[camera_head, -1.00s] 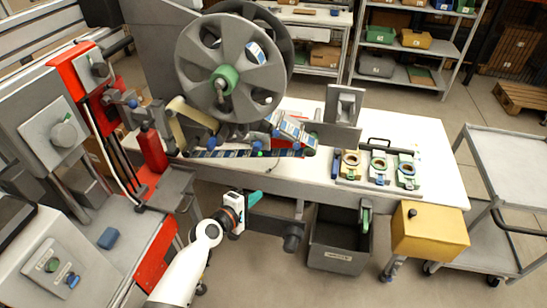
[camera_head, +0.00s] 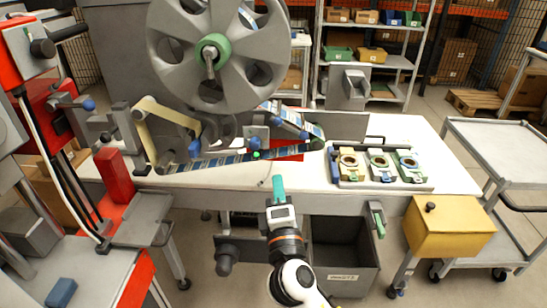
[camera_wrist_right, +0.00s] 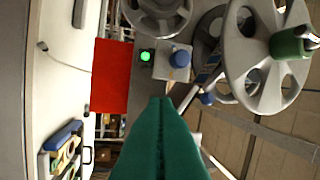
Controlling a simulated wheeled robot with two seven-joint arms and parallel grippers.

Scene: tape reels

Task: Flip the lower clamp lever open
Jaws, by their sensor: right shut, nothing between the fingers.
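My right gripper (camera_head: 278,184) has green fingers and stands in front of the white table's front edge, pointing away from me. Its fingers are shut and empty; they also show in the wrist view (camera_wrist_right: 160,108). The large grey reel (camera_head: 258,75) with a green hub (camera_head: 210,48) is up and to the left of the gripper. A patterned tape (camera_head: 215,163) runs below it past blue rollers. In the wrist view a blue knob (camera_wrist_right: 180,58) sits beside a lit green button (camera_wrist_right: 145,56), beyond the fingertips. I cannot tell which part is the lower clamp lever. My left gripper is not in view.
A small fixture with several coloured holders (camera_head: 380,184) stands on the white table (camera_head: 440,172). Below are a dark bin (camera_head: 345,262) and a yellow box (camera_head: 450,228). A red-and-grey machine (camera_head: 115,175) is at left. A grey cart (camera_head: 500,150) is at right.

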